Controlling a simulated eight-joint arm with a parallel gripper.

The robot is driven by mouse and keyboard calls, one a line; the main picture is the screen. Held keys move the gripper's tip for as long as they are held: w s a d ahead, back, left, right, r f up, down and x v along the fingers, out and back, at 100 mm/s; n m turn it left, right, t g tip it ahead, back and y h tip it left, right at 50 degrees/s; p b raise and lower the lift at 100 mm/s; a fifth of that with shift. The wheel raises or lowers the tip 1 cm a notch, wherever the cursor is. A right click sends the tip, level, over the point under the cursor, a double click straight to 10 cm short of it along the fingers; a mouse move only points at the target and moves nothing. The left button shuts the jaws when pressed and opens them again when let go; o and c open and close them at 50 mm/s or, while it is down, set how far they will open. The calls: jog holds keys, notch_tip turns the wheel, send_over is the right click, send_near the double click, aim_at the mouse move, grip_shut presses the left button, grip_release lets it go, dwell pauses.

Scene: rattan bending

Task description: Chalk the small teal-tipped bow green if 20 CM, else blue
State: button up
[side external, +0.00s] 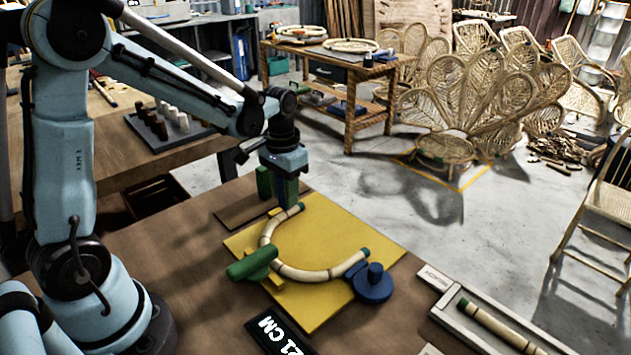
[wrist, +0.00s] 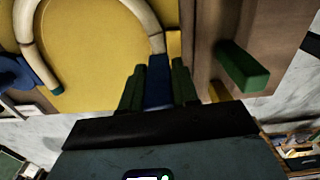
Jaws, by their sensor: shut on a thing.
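The cane bow (side external: 305,273) with teal tips lies curved on a yellow board (side external: 325,225); it also shows in the wrist view (wrist: 27,35). A display (side external: 281,334) at the board's front edge reads 21 CM. My gripper (side external: 287,198) is shut on a blue block (wrist: 158,82), apparently the blue chalk, held between its green fingers. The block is at the bow's far end; I cannot tell whether it touches the cane. A green block (side external: 263,182), apparently the green chalk, stands left of my gripper, and in the wrist view (wrist: 243,68) it is to the right.
A green clamp-like piece (side external: 252,263) crosses the bow's left side. A blue round fixture (side external: 373,283) sits by its near end. A labelled tray (side external: 495,325) with a straight cane piece lies at right. A dark rack (side external: 170,125) of pegs stands behind.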

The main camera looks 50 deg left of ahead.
jog(key=shift+f, duration=0.6)
dwell(1.3)
jog(key=shift+r, duration=3.55)
jog(key=s+d+r, duration=0.2)
jog(key=s, duration=0.6)
jog(key=shift+m, duration=0.4)
jog(key=a+f, duration=0.2)
jog(key=a, duration=0.1)
jog(key=a+f, duration=0.2)
jog(key=a, duration=0.2)
jog(key=a+f, duration=0.3)
jog(key=a, duration=0.1)
jog(key=shift+w+a, duration=0.2)
jog(key=shift+w, duration=0.15)
jog(key=shift+f, duration=2)
jog(key=shift+f, duration=0.1)
